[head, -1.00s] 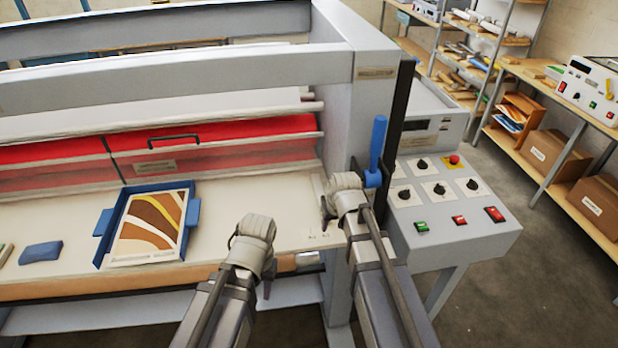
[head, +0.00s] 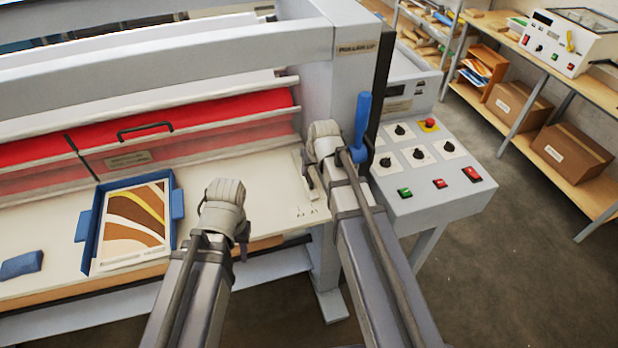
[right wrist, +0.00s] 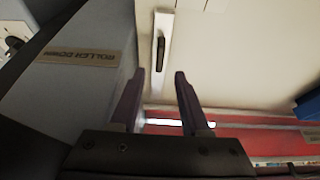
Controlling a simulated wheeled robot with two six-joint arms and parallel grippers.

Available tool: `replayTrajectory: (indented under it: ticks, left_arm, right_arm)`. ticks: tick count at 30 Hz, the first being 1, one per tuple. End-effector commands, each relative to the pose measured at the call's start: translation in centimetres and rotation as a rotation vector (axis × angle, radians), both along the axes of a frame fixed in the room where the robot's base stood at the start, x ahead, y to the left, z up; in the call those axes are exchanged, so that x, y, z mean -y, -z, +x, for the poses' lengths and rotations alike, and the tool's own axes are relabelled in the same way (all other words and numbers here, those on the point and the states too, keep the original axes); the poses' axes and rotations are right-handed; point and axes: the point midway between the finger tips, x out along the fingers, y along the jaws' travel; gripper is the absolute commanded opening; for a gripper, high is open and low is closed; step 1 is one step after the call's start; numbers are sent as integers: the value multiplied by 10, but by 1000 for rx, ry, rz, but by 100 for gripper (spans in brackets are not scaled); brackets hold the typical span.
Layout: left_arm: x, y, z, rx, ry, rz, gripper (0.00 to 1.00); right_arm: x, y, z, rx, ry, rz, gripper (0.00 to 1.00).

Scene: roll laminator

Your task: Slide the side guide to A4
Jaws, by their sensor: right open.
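The side guide is a narrow pale strip with a dark grip piece (right wrist: 161,50) at the right end of the cream feed table (right wrist: 232,75). In the head view my right wrist partly covers that area, and small printed marks (head: 304,211) lie just in front of it. My right gripper (right wrist: 160,74) is open and empty.
The blue tray (head: 88,240) holds a printed sheet, with a blue pad (head: 22,264) left of it. A blue lever (head: 362,125) stands close to my right wrist, by the laminator's end post. The control panel (head: 440,190) is to the right. Red rollers (head: 200,115) lie behind the table.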

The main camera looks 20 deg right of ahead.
Motion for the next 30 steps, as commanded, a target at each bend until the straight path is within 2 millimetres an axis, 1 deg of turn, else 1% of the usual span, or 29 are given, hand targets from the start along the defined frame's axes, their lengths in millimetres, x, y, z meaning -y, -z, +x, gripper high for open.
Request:
replayTrajectory:
  ticks: [1,15,20,27,28,30]
  left_arm:
    - [0,7,0,0,1,0,36]
    - [0,61,0,-1,12,2,36]
    - [0,67,0,-1,15,2,36]
    - [0,66,0,-1,15,2,36]
    - [0,66,0,-1,15,2,36]
    - [0,66,0,-1,14,2,36]
  right_arm:
    - [0,7,2,0,0,0,46]
    - [-1,61,24,0,0,0,46]
    - [-1,67,27,0,0,0,46]
    - [-1,66,27,0,0,0,46]
    - [-1,66,27,0,0,0,45]
    - [-1,66,27,0,0,0,37]
